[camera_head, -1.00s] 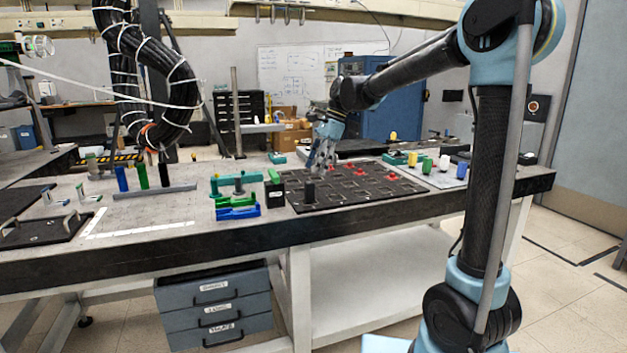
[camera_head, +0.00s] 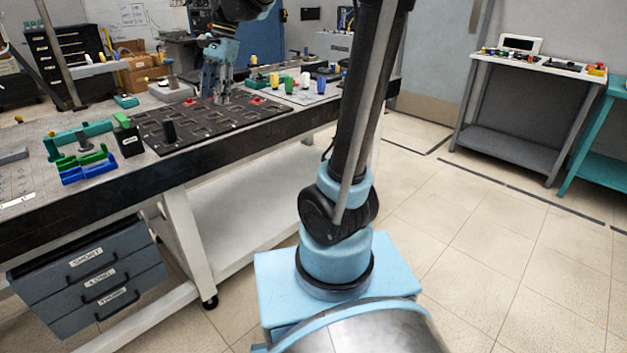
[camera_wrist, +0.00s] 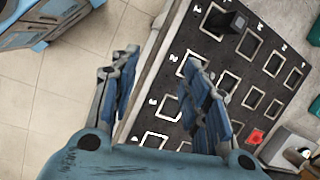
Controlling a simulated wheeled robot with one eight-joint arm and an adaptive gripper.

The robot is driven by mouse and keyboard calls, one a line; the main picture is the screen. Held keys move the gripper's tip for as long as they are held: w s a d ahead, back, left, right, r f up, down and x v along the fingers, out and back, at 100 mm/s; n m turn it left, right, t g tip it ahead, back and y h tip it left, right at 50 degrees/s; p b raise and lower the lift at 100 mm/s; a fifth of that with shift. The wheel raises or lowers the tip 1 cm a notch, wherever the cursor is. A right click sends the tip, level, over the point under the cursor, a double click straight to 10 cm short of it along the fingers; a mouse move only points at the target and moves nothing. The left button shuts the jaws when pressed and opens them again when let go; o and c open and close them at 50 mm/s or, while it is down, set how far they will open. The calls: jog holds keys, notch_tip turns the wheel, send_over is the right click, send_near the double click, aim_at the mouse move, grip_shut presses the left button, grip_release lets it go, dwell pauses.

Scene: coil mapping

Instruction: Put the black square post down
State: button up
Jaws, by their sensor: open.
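The black square post (camera_head: 169,131) stands upright at the near left corner of the black board (camera_head: 205,137) on the workbench. In the wrist view the post (camera_wrist: 230,22) is at the top, in or at one of the white-outlined squares of the board (camera_wrist: 200,55). My gripper (camera_head: 222,98) is over the far part of the board, apart from the post. In the wrist view its two fingers (camera_wrist: 160,64) are spread, with nothing between them. Whether the post sits fully down in its square is hard to tell.
Red pieces (camera_head: 257,100) are on the board; one shows in the wrist view (camera_wrist: 256,136). Green and blue holders (camera_head: 88,165) stand left of the board. Coloured posts (camera_head: 289,84) stand on a plate to the right. Drawers (camera_head: 90,275) hang under the bench.

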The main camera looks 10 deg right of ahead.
jog(key=s+d+f+n+t+h, duration=0.1)
jog(key=s+d+f+n, duration=0.3)
jog(key=s+d+f, duration=0.6)
jog(key=s+d+f+n+t+h, duration=0.2)
jog(key=s+d+f+n, duration=0.3)
jog(key=s+d+f, duration=0.6)
jog(key=d, duration=0.4)
jog(key=shift+f, duration=0.2)
jog(key=shift+s, duration=0.15)
jog(key=shift+c, duration=1.2)
